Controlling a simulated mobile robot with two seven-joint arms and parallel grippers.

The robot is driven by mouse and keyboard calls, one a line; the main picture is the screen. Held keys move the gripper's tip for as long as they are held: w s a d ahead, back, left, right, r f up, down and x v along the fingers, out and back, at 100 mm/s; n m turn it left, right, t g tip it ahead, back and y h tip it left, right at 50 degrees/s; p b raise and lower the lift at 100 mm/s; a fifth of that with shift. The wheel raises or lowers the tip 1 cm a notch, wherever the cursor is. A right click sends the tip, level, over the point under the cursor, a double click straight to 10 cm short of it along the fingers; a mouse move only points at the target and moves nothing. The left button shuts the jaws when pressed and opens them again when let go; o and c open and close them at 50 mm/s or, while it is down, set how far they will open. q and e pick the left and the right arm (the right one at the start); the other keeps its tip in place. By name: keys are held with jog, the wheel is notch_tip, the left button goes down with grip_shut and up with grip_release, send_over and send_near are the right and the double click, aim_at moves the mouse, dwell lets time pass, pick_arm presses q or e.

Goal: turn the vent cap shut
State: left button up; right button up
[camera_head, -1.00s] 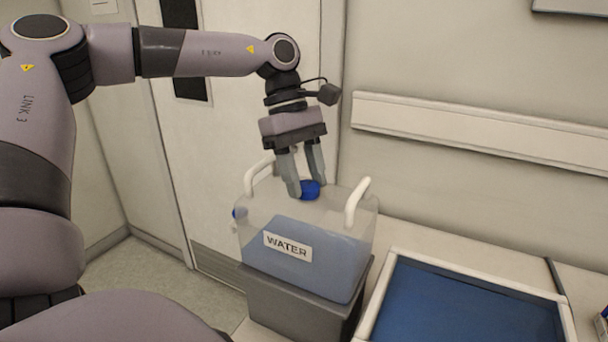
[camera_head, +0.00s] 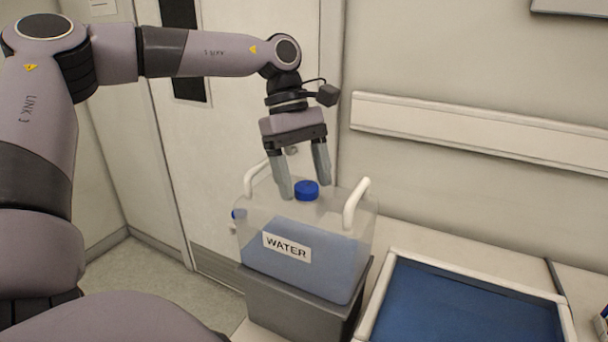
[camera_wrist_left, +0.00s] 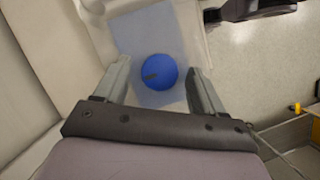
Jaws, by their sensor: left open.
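The blue vent cap (camera_head: 306,190) sits on top of a clear water container (camera_head: 345,215) labelled WATER, which holds blue-tinted water. In the left wrist view the cap (camera_wrist_left: 158,72) is a round blue disc with a dark mark on its top. My left gripper (camera_head: 304,188) points down over the container with its fingers spread. One finger is on each side of the cap, and gaps show between them and the cap in the left wrist view (camera_wrist_left: 160,75). My right gripper is not in view.
The container stands on a grey block (camera_head: 290,302). Two white handles rise beside the cap, the right one (camera_head: 356,203) near the gripper. A tray with a blue base and pale rim (camera_head: 480,272) lies to the right. A wall rail (camera_head: 470,130) runs behind.

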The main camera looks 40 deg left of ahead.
pick_arm(q)
jog(key=v, duration=0.7)
dwell(0.6)
